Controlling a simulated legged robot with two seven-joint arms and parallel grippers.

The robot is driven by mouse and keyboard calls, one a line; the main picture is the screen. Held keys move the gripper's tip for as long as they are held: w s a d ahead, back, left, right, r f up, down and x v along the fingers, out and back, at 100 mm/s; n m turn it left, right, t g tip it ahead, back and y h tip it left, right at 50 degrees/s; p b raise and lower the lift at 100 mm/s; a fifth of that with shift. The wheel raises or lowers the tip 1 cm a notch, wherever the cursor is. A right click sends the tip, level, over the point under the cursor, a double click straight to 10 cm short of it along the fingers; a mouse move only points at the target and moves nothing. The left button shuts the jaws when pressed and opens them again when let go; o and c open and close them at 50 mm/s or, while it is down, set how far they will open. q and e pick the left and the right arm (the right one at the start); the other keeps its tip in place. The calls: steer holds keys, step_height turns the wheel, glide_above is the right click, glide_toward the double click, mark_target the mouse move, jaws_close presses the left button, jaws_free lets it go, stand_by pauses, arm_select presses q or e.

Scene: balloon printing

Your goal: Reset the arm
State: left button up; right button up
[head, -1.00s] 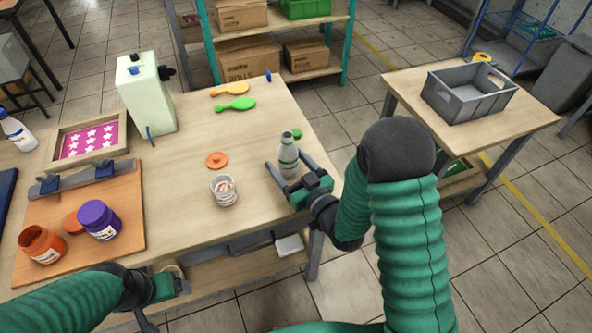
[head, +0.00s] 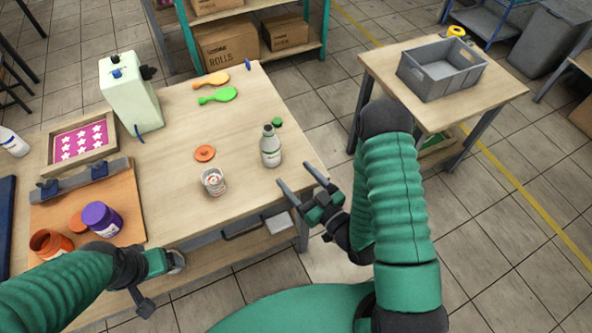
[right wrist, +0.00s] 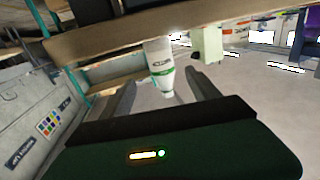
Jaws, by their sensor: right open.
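My right gripper (head: 303,185) is open and empty at the table's right front edge, its two fingers apart and pointing toward the table. The white-grey bottle (head: 271,147) stands upright on the table, beyond the fingertips and clear of them. In the right wrist view the bottle (right wrist: 159,66) shows between and past the two open fingers (right wrist: 160,92). My left gripper (head: 158,278) is low at the table's front edge, at the lower left of the head view; whether its jaws are open or shut is unclear.
A grey crate (head: 441,69) sits on a side table.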

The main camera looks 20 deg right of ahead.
steer(key=shift+w+a+r, duration=0.1)
steer(key=shift+w+a, duration=0.1)
steer(key=shift+w, duration=0.05)
steer(key=w+g+p, duration=0.1)
steer(key=w+n+g+p, duration=0.1)
steer(key=g, duration=0.1)
steer(key=shift+w+a+f+n, duration=0.15)
steer(key=shift+a+f+n, duration=0.05)
steer(key=shift+n, duration=0.1)
steer(key=d+g+h+p, duration=0.1)
steer(key=g, duration=0.1)
steer(key=g+h+p, duration=0.1)
steer(key=shift+d+r+g, duration=0.35)
steer(key=shift+d+g, duration=0.05)
steer(key=s+r+m+g+h+p, duration=0.2)
steer(key=s+r+g, duration=0.5)
steer(key=s, duration=0.5)
steer(key=shift+s+r+m+p, duration=0.2)
steer(key=shift+r+m+p, duration=0.6)
steer(key=shift+m, duration=0.3)
steer(key=shift+w+f, duration=0.1)
